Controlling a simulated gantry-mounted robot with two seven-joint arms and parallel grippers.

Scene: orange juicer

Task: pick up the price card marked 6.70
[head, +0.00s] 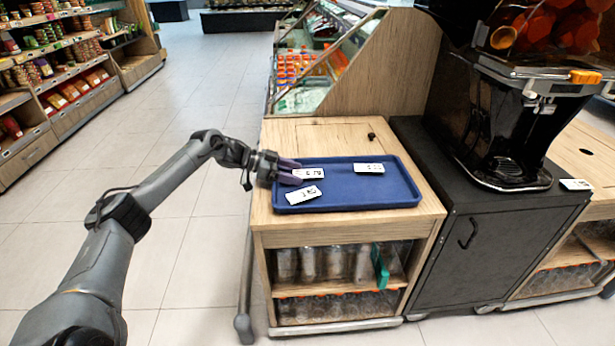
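Three white price cards lie on the blue tray (345,204): one near its left end (311,173), one in front of that, tilted (303,195), and one at the back, right of the middle (369,168). The print is too small to tell which card is marked 6.70. My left gripper (299,172), with purple fingers, is over the tray's left edge. Its fingers are apart, with the tips at the left end of the left card. I cannot tell whether they touch it. My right gripper is not in view.
The tray sits on a wooden counter (290,137) with bottles on shelves below. Open floor lies left.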

